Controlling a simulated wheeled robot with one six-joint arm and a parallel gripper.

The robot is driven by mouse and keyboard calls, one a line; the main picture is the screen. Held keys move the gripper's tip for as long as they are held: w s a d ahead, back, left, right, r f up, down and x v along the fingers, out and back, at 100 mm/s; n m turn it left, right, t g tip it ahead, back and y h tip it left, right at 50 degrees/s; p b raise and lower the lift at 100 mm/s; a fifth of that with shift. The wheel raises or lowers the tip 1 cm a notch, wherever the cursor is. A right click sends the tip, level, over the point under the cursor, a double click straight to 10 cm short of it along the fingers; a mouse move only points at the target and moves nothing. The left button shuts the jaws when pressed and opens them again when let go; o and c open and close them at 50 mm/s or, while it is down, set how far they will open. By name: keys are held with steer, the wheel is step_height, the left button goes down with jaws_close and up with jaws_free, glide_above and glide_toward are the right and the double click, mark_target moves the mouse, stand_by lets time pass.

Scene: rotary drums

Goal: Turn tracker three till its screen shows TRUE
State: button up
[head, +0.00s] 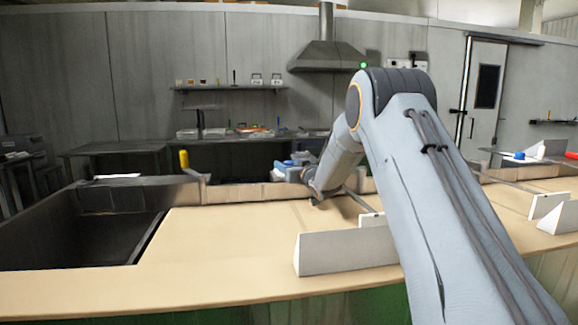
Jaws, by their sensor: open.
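I cannot pick out tracker three with certainty, and no screen reading TRUE or anything else is legible. A white upright panel (345,252) stands on the tan counter in front of my arm, with a thin bar behind it partly hidden by the arm. More white wedge-shaped pieces (560,218) stand at the right end. My grey arm rises from the lower right, bends at the elbow and reaches down over the counter. My gripper (317,198) is small at its far end, open, low over the counter's back part. What lies between its fingers cannot be made out.
The tan counter (215,262) is clear left of the white panel. A dark sunken basin (80,235) lies at the left, with a yellow-topped lever (184,160) behind it. A low ledge runs along the counter's back. Dark worktables and a range hood (327,55) stand beyond.

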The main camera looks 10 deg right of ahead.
steer(key=c, duration=1.1)
steer(key=shift+o, duration=0.2)
